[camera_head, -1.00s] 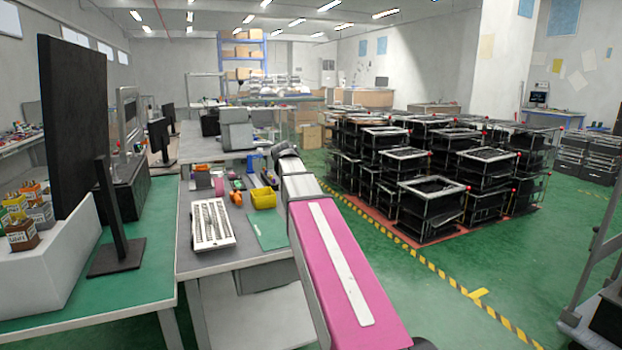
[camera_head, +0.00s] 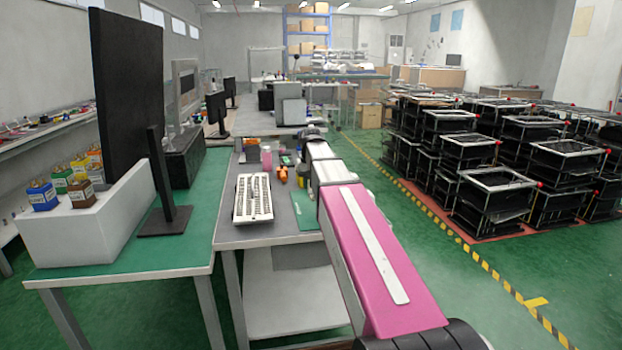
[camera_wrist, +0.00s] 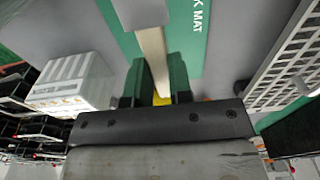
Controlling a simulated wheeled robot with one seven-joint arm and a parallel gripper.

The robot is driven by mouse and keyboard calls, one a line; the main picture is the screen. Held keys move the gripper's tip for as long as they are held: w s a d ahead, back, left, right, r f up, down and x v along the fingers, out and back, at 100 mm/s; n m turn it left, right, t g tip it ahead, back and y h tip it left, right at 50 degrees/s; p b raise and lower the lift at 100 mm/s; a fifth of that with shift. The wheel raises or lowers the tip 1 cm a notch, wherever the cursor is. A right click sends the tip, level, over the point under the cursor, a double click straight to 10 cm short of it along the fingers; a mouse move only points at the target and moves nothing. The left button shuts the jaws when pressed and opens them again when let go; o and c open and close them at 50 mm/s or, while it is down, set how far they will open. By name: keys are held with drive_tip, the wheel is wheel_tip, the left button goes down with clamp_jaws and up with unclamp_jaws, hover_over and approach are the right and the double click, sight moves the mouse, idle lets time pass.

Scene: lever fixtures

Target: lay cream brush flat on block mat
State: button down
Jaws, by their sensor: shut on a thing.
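The cream brush (camera_wrist: 152,45) shows in the wrist view as a pale handle running between my fingers toward the top, where a wider pale grey-white part spans the edge. My gripper (camera_wrist: 160,88) is shut on the handle. The green block mat (camera_wrist: 186,42), with white lettering ending in "K MAT", lies behind the brush in that view. The gap between brush and mat cannot be judged. In the head view the mat (camera_head: 304,212) lies on the grey table beside my pink arm, which partly covers it. My gripper and the brush are hidden there.
A white slotted tray (camera_head: 253,199) lies left of the mat on the grey table (camera_head: 240,234). A monitor (camera_head: 130,90) stands at left. Stacked black crates (camera_head: 490,185) stand right.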

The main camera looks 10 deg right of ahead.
sight(310, 204)
drive_tip(key=shift+f, duration=2.95)
drive_tip(key=c, duration=0.9)
unclamp_jaws()
drive_tip(key=shift+c, duration=0.2)
